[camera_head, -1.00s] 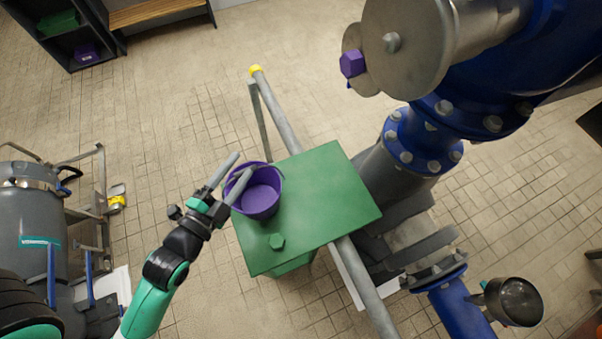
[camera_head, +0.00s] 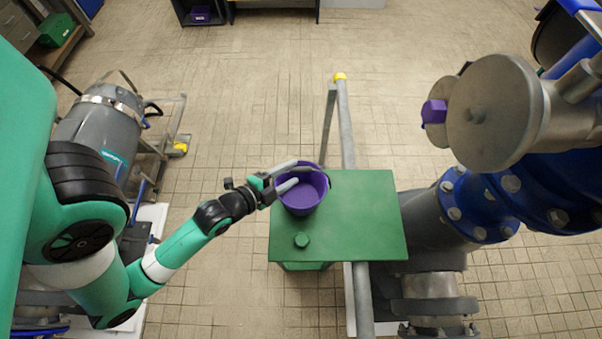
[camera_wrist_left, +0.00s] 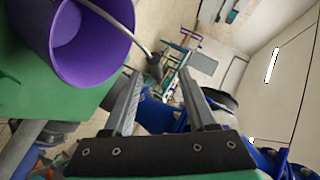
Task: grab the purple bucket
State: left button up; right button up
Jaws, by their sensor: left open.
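The purple bucket (camera_head: 303,194) stands upright on the left part of a green table top (camera_head: 362,215). In the left wrist view the bucket (camera_wrist_left: 92,45) fills the upper left, and its thin grey handle (camera_wrist_left: 128,35) with a dark grip (camera_wrist_left: 154,67) hangs out past the rim. My left gripper (camera_head: 291,174) is open at the bucket's upper left rim, its fingers overlapping the bucket in the head view. In the left wrist view nothing is between the fingers (camera_wrist_left: 160,88), and the handle's grip lies just beyond them. My right gripper is not in view.
A grey rail (camera_head: 346,130) with a yellow end passes by the table. Large blue and grey pipework (camera_head: 480,200) stands close on the right. The tiled floor behind is open.

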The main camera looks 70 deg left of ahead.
aim_at(300, 171)
pick_arm(q)
jog(key=x, duration=0.5)
jog(key=shift+w+d+f+b, duration=0.2)
jog(key=shift+d+f+b, duration=0.1)
jog(key=shift+b, duration=0.1)
grip_shut()
jog(key=shift+r, duration=0.1)
dwell(0.9)
